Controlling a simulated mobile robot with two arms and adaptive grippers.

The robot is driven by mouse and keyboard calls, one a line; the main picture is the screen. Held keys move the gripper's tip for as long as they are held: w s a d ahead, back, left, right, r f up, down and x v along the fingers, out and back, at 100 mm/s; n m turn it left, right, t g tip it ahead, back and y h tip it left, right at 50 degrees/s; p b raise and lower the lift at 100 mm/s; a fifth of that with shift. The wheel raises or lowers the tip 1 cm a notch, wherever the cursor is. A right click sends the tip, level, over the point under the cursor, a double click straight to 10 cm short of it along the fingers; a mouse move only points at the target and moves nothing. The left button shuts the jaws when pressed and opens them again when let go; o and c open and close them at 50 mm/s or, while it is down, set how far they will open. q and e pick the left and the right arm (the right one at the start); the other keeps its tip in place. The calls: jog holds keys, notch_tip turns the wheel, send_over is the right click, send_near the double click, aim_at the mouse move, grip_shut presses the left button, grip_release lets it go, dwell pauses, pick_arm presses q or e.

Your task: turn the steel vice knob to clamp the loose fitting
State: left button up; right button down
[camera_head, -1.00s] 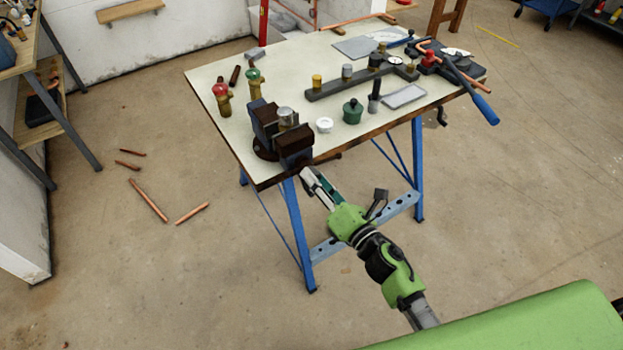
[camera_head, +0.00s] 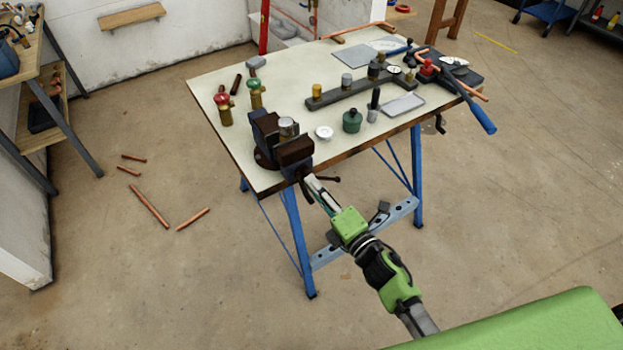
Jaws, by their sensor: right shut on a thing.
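The dark vice (camera_head: 266,130) stands at the near-left corner of the worktable, with a brown front jaw (camera_head: 296,152). A silvery cylindrical fitting (camera_head: 288,127) stands upright at the vice jaws; I cannot tell whether it is gripped firmly. My right gripper (camera_head: 307,181) is at the front of the vice, just below the jaw, shut on the vice knob, which its fingers mostly hide. A dark handle bar (camera_head: 328,179) sticks out to the right of the fingertips. My left gripper is not in view.
On the worktable (camera_head: 258,178) stand red-topped (camera_head: 223,108) and green-topped (camera_head: 255,94) valves, a white disc (camera_head: 324,132), a green pot (camera_head: 352,120) and a dark rail fixture (camera_head: 345,92). A blue-handled bender (camera_head: 480,116) overhangs the right edge. Copper pipes (camera_head: 149,203) lie on the floor.

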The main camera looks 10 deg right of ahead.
jog(key=m+p, duration=0.5)
jog(key=m, duration=1.7)
jog(key=shift+f+m, duration=0.15)
jog(key=shift+m, duration=0.15)
jog(key=c, duration=2)
grip_release()
jog(key=shift+o, duration=0.2)
jog(key=shift+s, duration=0.1)
jog(key=shift+s+d, duration=0.1)
